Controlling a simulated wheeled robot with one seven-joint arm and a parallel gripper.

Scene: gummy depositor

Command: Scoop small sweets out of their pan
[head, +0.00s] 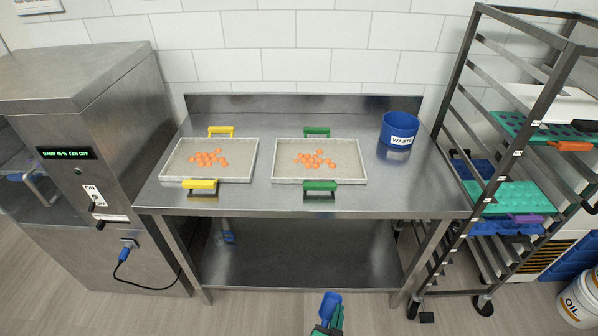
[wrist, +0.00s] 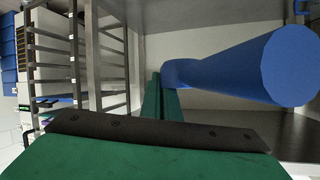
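Two shallow pans with pale rims stand side by side on the steel table. The left pan (head: 175,170) has yellow handles and the right pan (head: 285,172) has green ones. Small orange sweets lie loosely in the left pan (head: 208,159) and in the right pan (head: 314,160). My gripper (head: 324,326) is at the bottom middle, in front of the table and apart from both pans. Its green fingers (wrist: 165,98) are shut on a blue scoop (head: 331,304), which also fills the upper right of the wrist view (wrist: 235,70). The scoop's inside cannot be made out.
A blue waste tub (head: 398,131) stands at the right back of the steel table (head: 262,195). A steel cabinet (head: 95,130) is at the left. A wheeled rack (head: 470,130) with coloured trays is at the right. The table's front strip is clear.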

